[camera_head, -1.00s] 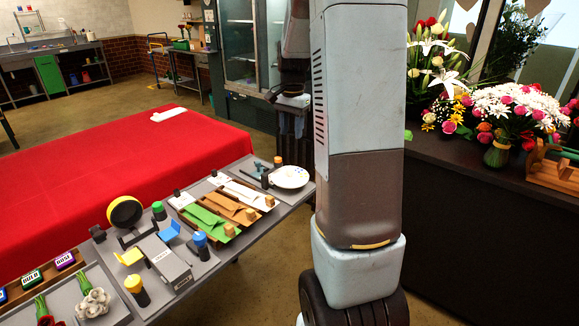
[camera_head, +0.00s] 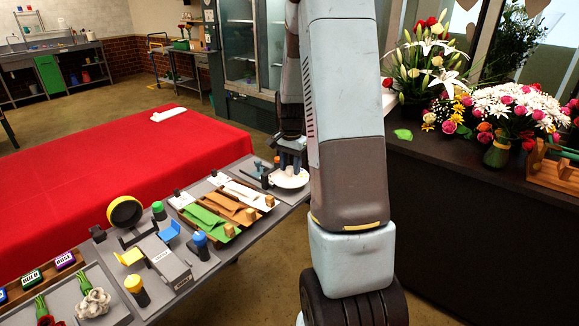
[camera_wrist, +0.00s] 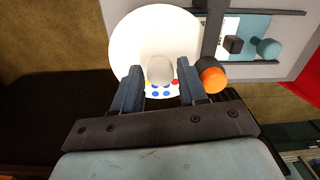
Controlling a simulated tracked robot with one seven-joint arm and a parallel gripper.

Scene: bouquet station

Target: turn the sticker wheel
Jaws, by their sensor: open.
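The sticker wheel (camera_head: 288,183) is a round white disc at the far right end of the grey table in the head view. It fills the upper middle of the wrist view (camera_wrist: 145,32). A pale knob (camera_wrist: 160,70) stands near its middle, with small blue, red and yellow stickers beside it. My gripper (camera_head: 291,168) is over the wheel, pointing down. In the wrist view my gripper (camera_wrist: 158,75) is open, with one finger on each side of the knob. I see no clear contact, and the height of the fingertips against the knob is hard to tell.
An orange-capped black bottle (camera_wrist: 213,77) stands close to my right finger in the wrist view. Trays of green, brown and white sheets (camera_head: 230,208) lie left of the wheel. A yellow-and-black tape roll (camera_head: 124,210) stands farther along. A red-covered table (camera_head: 90,180) lies behind.

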